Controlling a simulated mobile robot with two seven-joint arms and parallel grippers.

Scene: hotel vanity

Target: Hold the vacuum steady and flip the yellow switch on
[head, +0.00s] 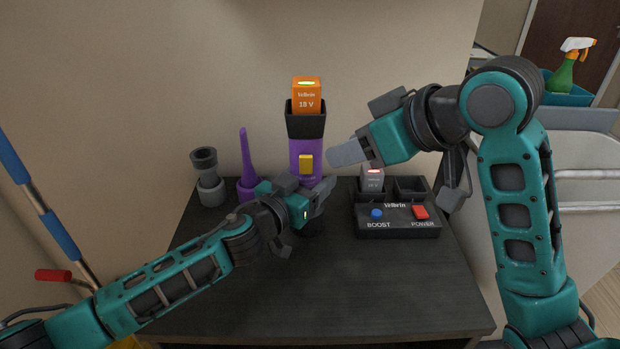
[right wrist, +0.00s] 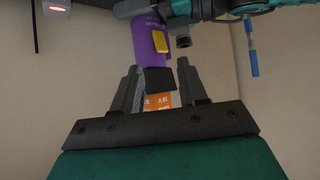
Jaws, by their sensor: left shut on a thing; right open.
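The purple vacuum (head: 299,148) stands upright on the dark table, with an orange 18 V battery (head: 307,97) in its black top. The yellow switch (head: 306,164) is on its front; I cannot tell its position. My left gripper (head: 318,198) is shut on the vacuum's body below the switch and hides part of it. My right gripper (head: 347,154) is open and empty, just right of the switch. In the right wrist view, the yellow switch (right wrist: 159,42) shows on the purple body (right wrist: 147,38), beyond the spread fingers of my right gripper (right wrist: 158,88).
A black charger (head: 397,219) with a grey battery (head: 371,180), blue BOOST button and red POWER button sits right of the vacuum. A purple nozzle (head: 245,165) and grey attachments (head: 207,178) stand at left. The table's front is clear. A wall is close behind.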

